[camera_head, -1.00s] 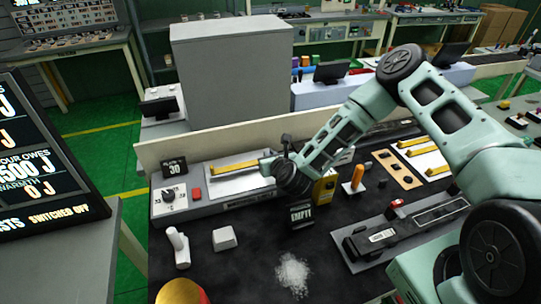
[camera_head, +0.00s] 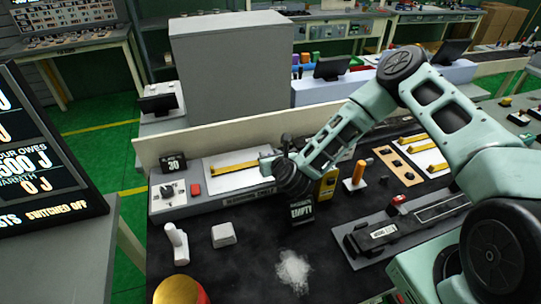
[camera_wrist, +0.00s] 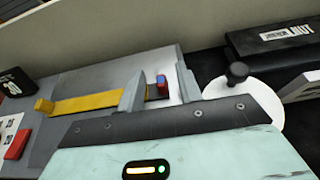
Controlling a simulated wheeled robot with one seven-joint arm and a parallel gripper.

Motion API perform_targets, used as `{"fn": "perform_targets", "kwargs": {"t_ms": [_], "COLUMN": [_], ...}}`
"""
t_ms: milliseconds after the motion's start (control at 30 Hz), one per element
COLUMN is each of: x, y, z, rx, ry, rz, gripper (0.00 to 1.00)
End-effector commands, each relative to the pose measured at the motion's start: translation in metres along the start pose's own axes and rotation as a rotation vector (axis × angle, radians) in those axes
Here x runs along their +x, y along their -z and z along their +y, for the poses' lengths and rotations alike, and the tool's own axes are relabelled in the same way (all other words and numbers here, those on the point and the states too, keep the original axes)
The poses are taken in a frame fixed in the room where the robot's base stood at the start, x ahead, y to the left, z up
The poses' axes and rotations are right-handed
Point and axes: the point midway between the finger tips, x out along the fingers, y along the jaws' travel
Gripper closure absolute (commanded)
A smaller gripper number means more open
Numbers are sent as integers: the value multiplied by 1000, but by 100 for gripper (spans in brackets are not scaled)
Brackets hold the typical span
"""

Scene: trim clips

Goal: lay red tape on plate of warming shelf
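The warming shelf's pale plate (camera_head: 226,157) lies left of my gripper (camera_head: 266,164) in the head view, with a yellow strip (camera_head: 235,168) on it. In the wrist view the yellow strip (camera_wrist: 95,102) runs in from the left toward the fingers of my gripper (camera_wrist: 161,68). The fingers stand apart. A small red and blue piece (camera_wrist: 162,84) shows between them, with visible gaps on both sides; I cannot tell if it is the red tape. The shelf top (camera_wrist: 105,76) is beneath and beyond the fingers. No clear strip of red tape is visible.
A dial panel with a red button (camera_head: 196,188) and a "30" display (camera_head: 173,163) stand at the left. An "EMPTY" sign (camera_head: 302,212) stands right of the shelf. A white disc with a dark knob (camera_wrist: 237,72) is right of the fingers. A low wall (camera_head: 215,132) runs behind.

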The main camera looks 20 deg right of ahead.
Motion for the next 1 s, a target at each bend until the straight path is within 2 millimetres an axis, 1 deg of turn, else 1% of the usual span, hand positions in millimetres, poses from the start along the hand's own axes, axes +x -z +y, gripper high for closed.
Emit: {"fn": "perform_targets", "kwargs": {"t_ms": [167,267,367,467,700,867,900,933,1000], "x": [-2,-10,-25,-46,-104,-141,-150,-154,-161], "y": [1,2,3,4,4,4,2,-4,-5], "z": [0,0,0,0,1,0,0,0,0], "rx": [0,1,0,1,1,0,0,-1,-1], "ry": [0,-1,-3,-3,-4,-4,-4,-1,-1], "rz": [1,2,3,3,2,3,2,3,3], "gripper": [65,65,65,65,65,65,65,65,65]}}
